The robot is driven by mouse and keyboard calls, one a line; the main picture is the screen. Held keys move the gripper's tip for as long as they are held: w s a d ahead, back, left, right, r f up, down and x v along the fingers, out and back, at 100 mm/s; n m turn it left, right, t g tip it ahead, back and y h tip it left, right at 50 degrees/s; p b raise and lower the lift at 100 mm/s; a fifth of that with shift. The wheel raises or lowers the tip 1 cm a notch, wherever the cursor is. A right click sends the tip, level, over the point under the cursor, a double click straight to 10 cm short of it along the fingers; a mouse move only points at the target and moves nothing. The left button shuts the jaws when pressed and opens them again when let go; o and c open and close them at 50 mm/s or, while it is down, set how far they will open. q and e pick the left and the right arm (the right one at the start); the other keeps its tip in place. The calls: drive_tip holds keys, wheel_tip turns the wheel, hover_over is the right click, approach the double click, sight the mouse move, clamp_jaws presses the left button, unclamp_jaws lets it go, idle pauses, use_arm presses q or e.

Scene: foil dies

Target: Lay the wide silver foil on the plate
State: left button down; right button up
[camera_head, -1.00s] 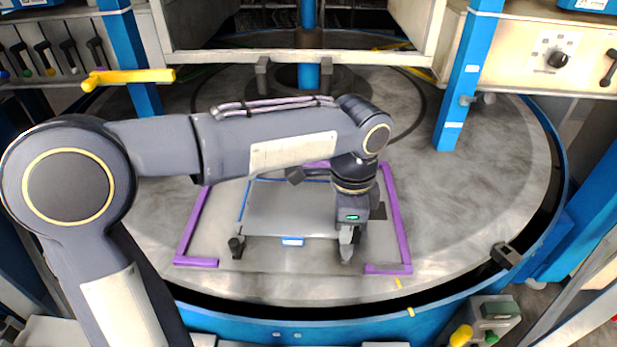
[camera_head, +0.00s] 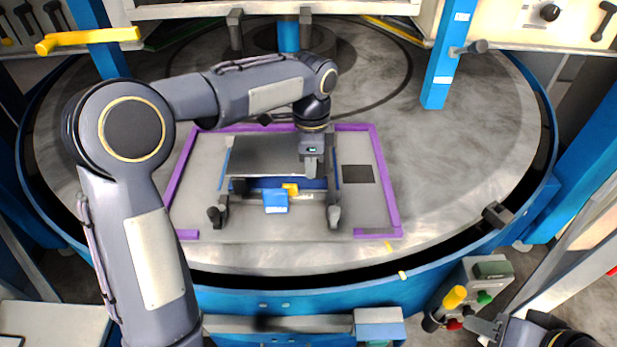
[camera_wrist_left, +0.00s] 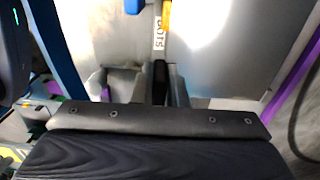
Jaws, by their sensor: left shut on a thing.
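The plate (camera_head: 365,210) is a pale flat area edged by purple bars on the round turntable. A dark grey sheet, which looks like the wide silver foil (camera_head: 262,153), is over its left-middle part, with blue strips at its sides and front. Whether it touches the plate is unclear. My left gripper (camera_head: 311,168) points down at the sheet's right part and is shut on what looks like the foil; its fingers (camera_wrist_left: 162,90) hide the grip in the left wrist view. My right gripper (camera_head: 482,327) is at the lower right, away from the plate; its jaw gap is unclear.
A blue block (camera_head: 275,201) and a yellow piece (camera_head: 290,189) are in front of the sheet. Grey clamps (camera_head: 217,213) stand near the plate's front. A small dark square (camera_head: 358,174) lies right of the sheet. Blue posts (camera_head: 447,60) flank the turntable.

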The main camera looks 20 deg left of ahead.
use_arm(q)
drive_tip(key=f+b, duration=0.2)
drive_tip(key=f, duration=0.1)
drive_tip(key=w+f+b, duration=0.1)
drive_tip(key=shift+a+f, duration=0.25)
drive_tip(key=shift+a, duration=0.1)
drive_tip(key=shift+w+a+f+b, duration=0.1)
drive_tip(key=shift+f+b, duration=0.2)
drive_tip(key=shift+b, duration=0.15)
drive_tip(key=shift+r, duration=0.15)
drive_tip(key=c, duration=1.5)
unclamp_jaws()
drive_tip(key=shift+o, duration=0.2)
